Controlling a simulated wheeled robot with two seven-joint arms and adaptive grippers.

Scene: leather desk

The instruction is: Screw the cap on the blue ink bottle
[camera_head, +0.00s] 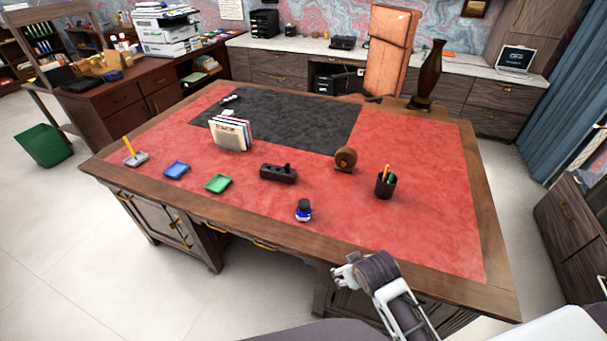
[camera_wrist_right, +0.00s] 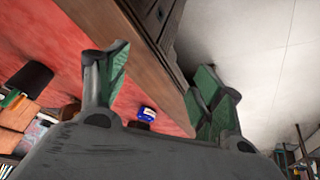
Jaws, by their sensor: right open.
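The blue ink bottle (camera_head: 303,214) stands upright near the front edge of the red desk top, with a dark cap (camera_head: 304,203) at its top. I cannot tell whether the cap is seated or loose. In the right wrist view the bottle (camera_wrist_right: 148,113) shows small beyond and between the fingers. My right gripper (camera_head: 342,272) is at the desk's front edge, nearer to me and to the right of the bottle, apart from it. In the right wrist view this gripper (camera_wrist_right: 157,72) is open and empty. My left gripper is out of view.
Behind the bottle stand a black desk piece (camera_head: 278,174), a round wooden item (camera_head: 345,159) and a pencil cup (camera_head: 386,186). A green tray (camera_head: 218,184) and a blue tray (camera_head: 176,170) lie to the left. The desk top around the bottle is clear.

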